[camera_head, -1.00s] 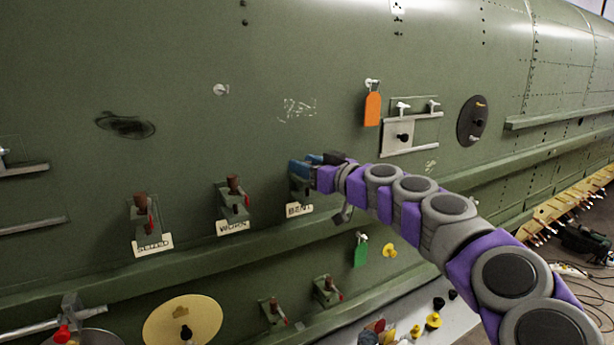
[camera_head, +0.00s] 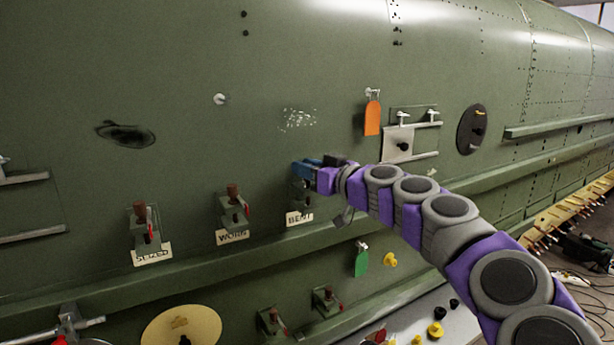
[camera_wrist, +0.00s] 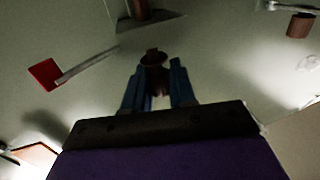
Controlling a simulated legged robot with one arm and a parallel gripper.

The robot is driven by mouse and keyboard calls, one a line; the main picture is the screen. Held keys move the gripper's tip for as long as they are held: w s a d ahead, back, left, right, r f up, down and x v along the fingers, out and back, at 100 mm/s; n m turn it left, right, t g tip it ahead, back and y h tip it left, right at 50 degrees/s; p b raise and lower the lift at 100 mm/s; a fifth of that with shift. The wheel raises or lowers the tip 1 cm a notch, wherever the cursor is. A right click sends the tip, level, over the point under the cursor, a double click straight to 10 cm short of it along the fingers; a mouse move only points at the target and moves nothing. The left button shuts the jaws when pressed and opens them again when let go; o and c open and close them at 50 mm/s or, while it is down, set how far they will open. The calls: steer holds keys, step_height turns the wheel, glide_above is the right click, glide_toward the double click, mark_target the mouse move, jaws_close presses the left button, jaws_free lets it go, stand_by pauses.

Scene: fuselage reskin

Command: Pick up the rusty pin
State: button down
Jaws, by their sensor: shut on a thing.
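My gripper (camera_head: 304,168) is at the bracket (camera_head: 300,196) above the label reading "BENT" on the green fuselage side. In the wrist view its two blue fingers (camera_wrist: 156,88) are shut on a brown, rusty-looking pin (camera_wrist: 153,58). The pin's head shows between the fingertips; its lower end is hard to make out. In the head view my gripper hides this pin. I cannot tell whether the pin is still partly in the bracket. Similar brown pins stand upright in the "WORN" bracket (camera_head: 232,191) and the leftmost bracket (camera_head: 140,211).
An orange tag (camera_head: 372,118) and a grey plate on rails (camera_head: 397,145) are right of my gripper. A green tag (camera_head: 361,260) hangs below. A ledge (camera_head: 225,257) runs under the brackets. The skin above is mostly clear.

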step_height(320, 180, up, 5)
steer(key=shift+f, duration=0.1)
steer(key=shift+d+r, duration=0.1)
steer(key=shift+r, duration=0.3)
steer(key=shift+s+d+f, duration=0.1)
steer(key=shift+s+d, duration=0.05)
steer(key=shift+s, duration=0.1)
steer(key=b+v, duration=0.2)
steer(key=v, duration=1.5)
steer(key=shift+d+b, duration=0.25)
steer(key=shift+b, duration=0.1)
steer(key=shift+a, duration=0.1)
